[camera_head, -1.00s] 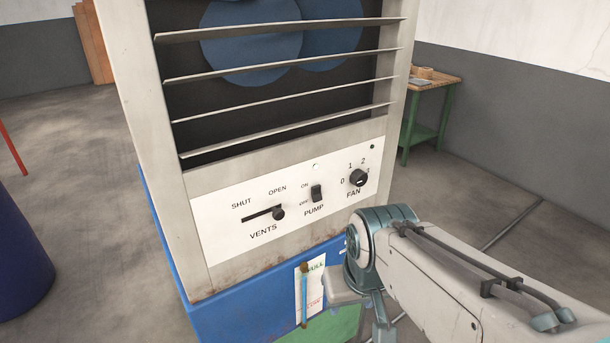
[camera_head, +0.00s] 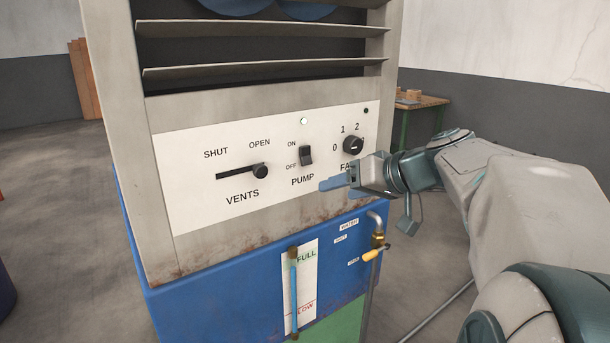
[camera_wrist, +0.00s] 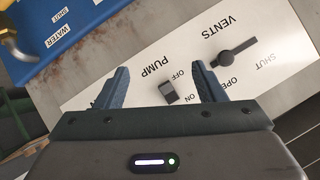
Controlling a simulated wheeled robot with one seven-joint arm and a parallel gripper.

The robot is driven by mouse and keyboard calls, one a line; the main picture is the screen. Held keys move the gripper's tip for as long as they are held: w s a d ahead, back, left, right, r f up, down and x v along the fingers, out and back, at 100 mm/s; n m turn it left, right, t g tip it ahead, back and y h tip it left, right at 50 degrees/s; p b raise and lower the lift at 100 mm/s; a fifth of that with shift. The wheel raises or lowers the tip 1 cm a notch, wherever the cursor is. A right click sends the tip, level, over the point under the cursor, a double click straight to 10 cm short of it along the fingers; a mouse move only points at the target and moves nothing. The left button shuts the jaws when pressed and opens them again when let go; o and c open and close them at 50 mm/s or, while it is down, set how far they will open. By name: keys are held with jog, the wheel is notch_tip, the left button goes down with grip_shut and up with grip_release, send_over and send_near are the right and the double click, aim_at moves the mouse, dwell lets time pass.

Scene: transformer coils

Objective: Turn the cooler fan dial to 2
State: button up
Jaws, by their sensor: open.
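The black fan dial (camera_head: 353,145) is on the right of the cooler's white panel (camera_head: 190,152), with 0, 1 and 2 printed around it. A pale mark shows on its face, but I cannot tell surely which number it points to. My gripper (camera_head: 335,184) is open and empty, in front of the panel, below the dial and partly over the FAN label. In the wrist view my gripper (camera_wrist: 160,70) frames the pump switch (camera_wrist: 168,92) between its fingers, apart from it. The dial does not show in the wrist view.
Left of the dial are the pump switch (camera_head: 306,156) and the vents lever (camera_head: 260,171). Below, a brass tap (camera_head: 378,243) and a level gauge (camera_head: 294,290) stand out from the blue base. A wooden bench (camera_head: 425,101) stands behind at right.

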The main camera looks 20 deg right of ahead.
jog(key=w+d+t+b, duration=0.3)
jog(key=d+t+b, duration=0.1)
jog(key=d+b, duration=0.4)
jog(key=n+t+b, duration=0.2)
jog(key=t, duration=0.1)
send_near(358, 146)
jog(key=shift+h, duration=0.3)
jog(key=x, duration=0.9)
jog(key=shift+w+a+r+b, duration=0.15)
jog(key=shift+a+b, duration=0.1)
jog(key=shift+b, duration=0.05)
jog(key=c, duration=1)
